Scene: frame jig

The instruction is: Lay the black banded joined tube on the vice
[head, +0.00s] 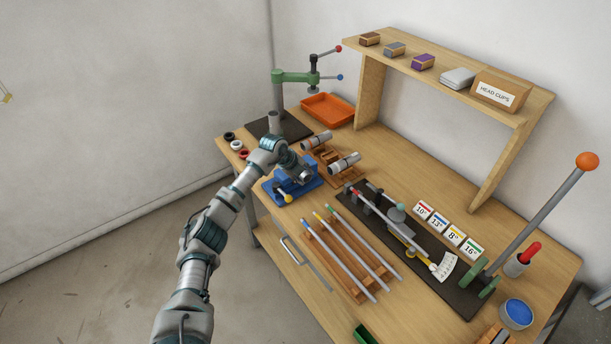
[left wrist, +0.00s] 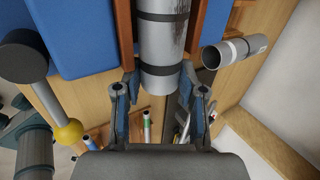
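The blue vice (head: 283,190) stands at the table's front left edge, with a yellow-knobbed handle. In the left wrist view its blue body (left wrist: 80,40) has red-brown jaw faces. The grey tube with black bands (left wrist: 162,42) lies between these faces in that view. Whether it touches them I cannot tell. My left gripper (head: 302,177) is over the vice. In the left wrist view its fingers (left wrist: 160,92) are spread on either side of the tube's near end, with gaps on both sides. In the head view the gripper largely hides this tube. My right gripper is not in view.
Two tubes (head: 345,163) lie on wooden cradles just behind and right of the vice. A rack of thin rods (head: 345,262) and a dark bending jig (head: 455,290) are to the right. A green-armed press (head: 296,77) and an orange tray (head: 328,109) stand behind.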

